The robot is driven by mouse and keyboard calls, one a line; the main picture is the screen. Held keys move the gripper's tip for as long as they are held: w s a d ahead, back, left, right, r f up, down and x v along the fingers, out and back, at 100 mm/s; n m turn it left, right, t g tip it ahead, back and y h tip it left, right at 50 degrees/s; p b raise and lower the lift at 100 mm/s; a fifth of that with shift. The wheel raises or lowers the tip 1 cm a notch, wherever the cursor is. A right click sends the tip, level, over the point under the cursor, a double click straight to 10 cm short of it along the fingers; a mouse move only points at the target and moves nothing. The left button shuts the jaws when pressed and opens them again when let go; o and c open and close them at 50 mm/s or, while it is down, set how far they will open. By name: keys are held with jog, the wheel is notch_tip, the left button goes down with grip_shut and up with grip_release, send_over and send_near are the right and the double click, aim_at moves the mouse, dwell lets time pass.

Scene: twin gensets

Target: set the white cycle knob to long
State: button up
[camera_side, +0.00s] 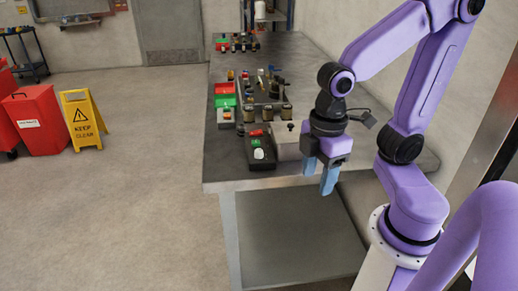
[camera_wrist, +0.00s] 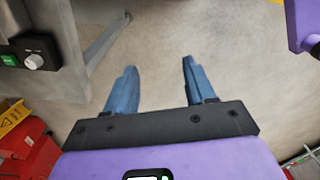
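The white knob (camera_side: 259,154) sits on a black control box (camera_side: 262,164) at the near end of the bench, with a green button and a red control behind it. In the wrist view the white knob (camera_wrist: 34,61) shows at the upper left, on the black box (camera_wrist: 52,50) beside a green button (camera_wrist: 10,60). Small markings by the knob are too small to read, and I cannot tell its setting. My gripper (camera_side: 318,180) is open and empty, right of the box beyond the bench's front edge. In the wrist view my gripper's blue fingers (camera_wrist: 160,65) stand apart over floor.
More control panels (camera_side: 225,95) and small fittings cover the bench (camera_side: 222,172) farther back. A yellow caution sign (camera_side: 82,120) and red bins (camera_side: 38,120) stand on the floor at left.

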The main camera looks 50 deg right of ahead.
jog(key=w+d+r, duration=0.2)
jog(key=w+r, duration=0.1)
jog(key=w, duration=1.1)
jog(key=r+n, duration=0.1)
jog(key=r, duration=0.1)
send_over(259, 151)
notch_tip(259, 151, down, 17)
jog(key=shift+r, duration=0.1)
grip_shut()
